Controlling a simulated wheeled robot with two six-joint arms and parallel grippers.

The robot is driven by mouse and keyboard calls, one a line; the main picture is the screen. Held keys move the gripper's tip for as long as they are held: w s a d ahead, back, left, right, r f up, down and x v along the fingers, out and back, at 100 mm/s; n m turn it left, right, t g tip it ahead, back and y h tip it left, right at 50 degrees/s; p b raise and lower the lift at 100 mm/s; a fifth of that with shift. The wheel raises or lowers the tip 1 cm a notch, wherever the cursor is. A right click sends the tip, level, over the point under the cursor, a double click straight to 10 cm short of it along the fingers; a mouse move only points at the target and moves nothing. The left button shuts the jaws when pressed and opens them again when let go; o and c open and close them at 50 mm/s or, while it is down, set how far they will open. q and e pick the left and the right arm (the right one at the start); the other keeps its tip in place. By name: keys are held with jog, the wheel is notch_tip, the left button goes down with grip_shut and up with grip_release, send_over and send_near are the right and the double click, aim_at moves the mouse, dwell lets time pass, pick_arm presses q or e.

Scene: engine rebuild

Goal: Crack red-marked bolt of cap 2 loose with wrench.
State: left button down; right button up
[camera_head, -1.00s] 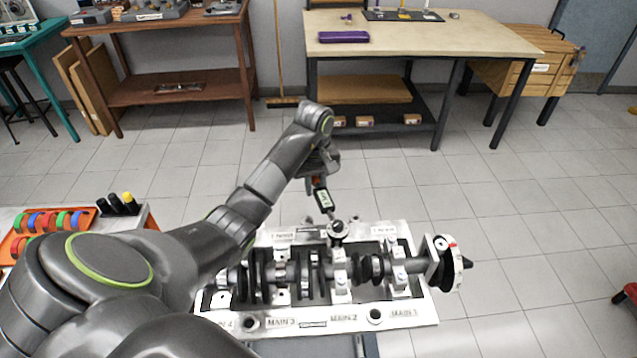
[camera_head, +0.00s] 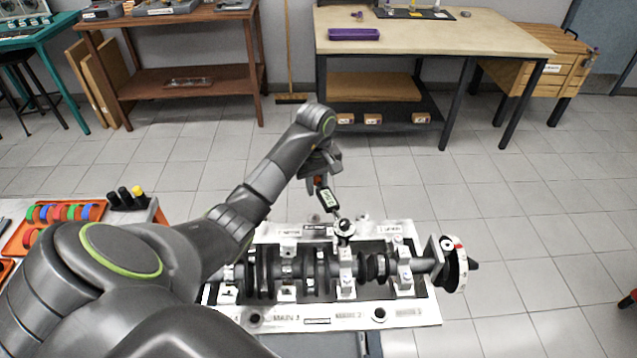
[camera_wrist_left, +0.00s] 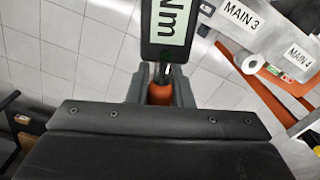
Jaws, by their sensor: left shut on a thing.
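My left gripper (camera_head: 319,178) is shut on the wrench (camera_head: 328,198), which has an orange grip and a display. The wrench slants down to a round head (camera_head: 344,228) at the far end of cap 2 (camera_head: 346,271), on the crankshaft block (camera_head: 278,323). The head hides whatever bolt is under it; I cannot tell if it is seated. No red mark shows clearly on the bolt. In the left wrist view the orange grip (camera_wrist_left: 160,93) is between the jaws, and the display (camera_wrist_left: 167,28) reads "Nm". My right gripper is not in view.
The crankshaft (camera_head: 320,276) runs across the block, with a round flange (camera_head: 457,265) jutting out at the right. An orange tray of coloured rings (camera_head: 62,214) lies at the left, beside upright dark and yellow-topped tools (camera_head: 128,200).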

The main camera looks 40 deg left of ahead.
pick_arm(q)
jog(key=shift+s+a, duration=0.1)
jog(key=shift+s, duration=0.05)
jog(key=shift+s+a+n+p, duration=0.3)
jog(key=shift+s+n+p, duration=0.1)
jog(key=shift+s+n, duration=0.2)
dwell(0.4)
jog(key=shift+s+a+n+p, duration=0.4)
jog(key=shift+s+n, duration=0.1)
jog(key=shift+s, duration=0.15)
jog(key=shift+s, duration=0.2)
jog(key=shift+s+a+n+p, duration=0.2)
jog(key=shift+s+n+p, duration=0.2)
jog(key=shift+s+n, duration=0.2)
jog(key=shift+s, duration=0.15)
dwell(0.3)
jog(key=shift+s+a+n+p, duration=0.15)
jog(key=shift+s+n+p, duration=0.25)
jog(key=shift+s+n, duration=0.2)
